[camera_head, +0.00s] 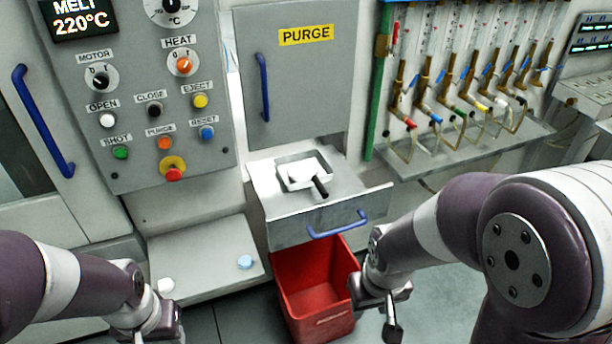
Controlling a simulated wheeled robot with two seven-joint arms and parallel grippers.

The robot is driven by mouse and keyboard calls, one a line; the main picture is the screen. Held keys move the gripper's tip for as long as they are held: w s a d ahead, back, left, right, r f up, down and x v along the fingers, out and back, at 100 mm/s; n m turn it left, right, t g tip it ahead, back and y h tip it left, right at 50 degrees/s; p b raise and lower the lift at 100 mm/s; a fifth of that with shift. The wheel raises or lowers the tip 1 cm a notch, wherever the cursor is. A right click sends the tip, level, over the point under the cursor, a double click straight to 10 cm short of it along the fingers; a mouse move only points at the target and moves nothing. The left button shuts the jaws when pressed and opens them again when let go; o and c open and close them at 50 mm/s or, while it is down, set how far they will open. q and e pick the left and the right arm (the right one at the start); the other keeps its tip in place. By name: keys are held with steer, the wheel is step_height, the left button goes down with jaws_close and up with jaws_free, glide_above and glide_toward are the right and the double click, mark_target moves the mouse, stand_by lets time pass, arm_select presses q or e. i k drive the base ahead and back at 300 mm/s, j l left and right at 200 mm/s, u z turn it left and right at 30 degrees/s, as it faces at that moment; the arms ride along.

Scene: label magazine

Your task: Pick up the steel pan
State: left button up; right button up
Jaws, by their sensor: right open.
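The steel pan (298,174) is a small square tray with a dark handle (319,187) pointing toward the lower right. It sits on the light surface of the pulled-out drawer (262,190) below the PURGE door. My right gripper (386,318) is open and empty, low and to the right of the drawer, beside the red bin and well apart from the pan. My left gripper (160,338) is at the bottom left edge, partly cut off; its fingers cannot be made out.
A red bin (312,290) stands on the floor below the drawer's blue handle (338,226). The PURGE door (290,80) is shut above. A button panel (140,100) is at left. A shelf with hoses (470,150) is at right. A pale ledge (200,262) lies left of the bin.

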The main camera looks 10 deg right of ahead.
mark_target(303, 170)
steer(key=i+z, duration=0.4)
steer(key=i+j+z, duration=0.2)
steer(key=z, duration=0.15)
steer(key=i+j+z, duration=0.4)
steer(key=i+l, duration=0.05)
